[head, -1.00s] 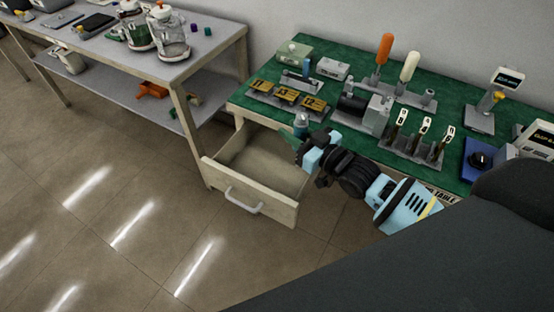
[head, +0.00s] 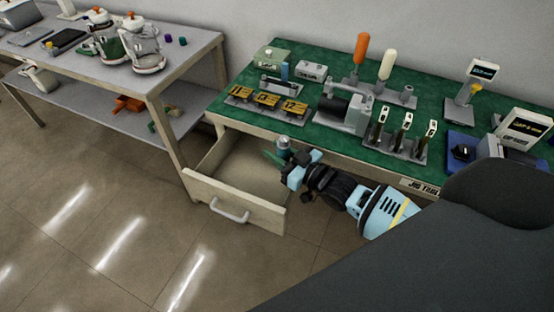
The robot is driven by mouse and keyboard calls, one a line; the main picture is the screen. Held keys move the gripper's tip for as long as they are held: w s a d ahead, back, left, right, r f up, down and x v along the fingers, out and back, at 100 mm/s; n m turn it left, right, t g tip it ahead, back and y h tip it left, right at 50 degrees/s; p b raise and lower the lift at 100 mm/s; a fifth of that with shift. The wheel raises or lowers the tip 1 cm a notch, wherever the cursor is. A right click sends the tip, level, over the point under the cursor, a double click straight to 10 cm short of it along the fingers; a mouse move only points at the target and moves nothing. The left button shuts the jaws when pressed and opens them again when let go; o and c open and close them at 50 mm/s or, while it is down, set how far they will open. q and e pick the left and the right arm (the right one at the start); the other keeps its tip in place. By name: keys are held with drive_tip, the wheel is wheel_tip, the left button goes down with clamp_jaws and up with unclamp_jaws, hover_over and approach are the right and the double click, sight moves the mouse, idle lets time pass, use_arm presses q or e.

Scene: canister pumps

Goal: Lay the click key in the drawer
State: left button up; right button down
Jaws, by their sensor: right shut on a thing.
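The drawer (head: 237,199) under the green bench is pulled open, and the part of its inside that I can see is empty. My right gripper (head: 283,161) is over the drawer's right rear part, by the bench's front edge. It is shut on a small upright piece with a grey top and teal body, which I take to be the click key (head: 283,143). Its lower part is hidden by the gripper, and I cannot tell whether it touches the drawer. Green finger parts show at the gripper's left. My left gripper is not in view.
The green bench top (head: 235,113) holds numbered yellow blocks (head: 267,101), a grey motor-like unit (head: 345,112), a rack of numbered tags (head: 400,140) and orange and white handles. Floor before the drawer is clear.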

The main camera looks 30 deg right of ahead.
wheel_tip(320, 180, down, 3)
drive_tip(key=shift+f, duration=0.15)
drive_tip(key=shift+f+b, duration=0.1)
drive_tip(key=shift+b, duration=0.2)
drive_tip(key=shift+f, duration=0.1)
drive_tip(key=c, duration=1.1)
unclamp_jaws()
drive_tip(key=shift+c, duration=0.2)
